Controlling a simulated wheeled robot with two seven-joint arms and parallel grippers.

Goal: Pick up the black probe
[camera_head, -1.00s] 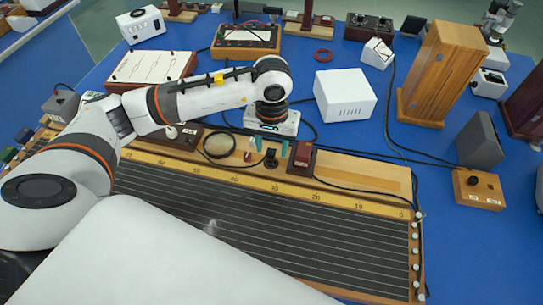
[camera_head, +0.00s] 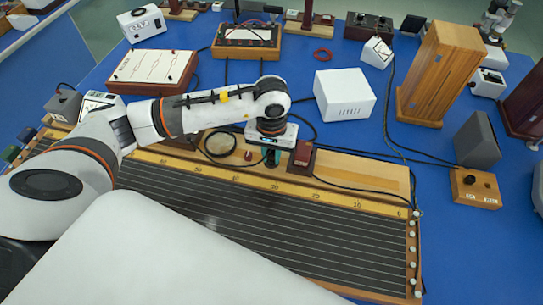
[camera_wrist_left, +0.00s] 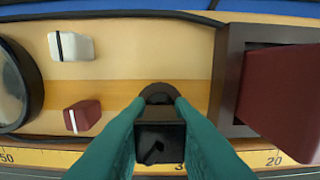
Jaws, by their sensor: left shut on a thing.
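The black probe (camera_wrist_left: 160,139) stands upright on the wooden strip of the long ruled board, seen from above in the left wrist view. It has a dark square top and a rounded black part behind it. My left gripper (camera_wrist_left: 160,104) has its teal fingers on both sides of the probe and is shut on it. In the head view my left gripper (camera_head: 272,158) is low at the board's back strip, and its fingers and wrist mostly hide the probe. My right gripper is not in view.
A dark red block (camera_head: 303,153) in a frame sits close on the right of the gripper. A round lens (camera_head: 220,143) and small red and white pieces lie to its left. A white box (camera_head: 344,94) stands behind. The ruled board's dark face (camera_head: 220,205) is clear in front.

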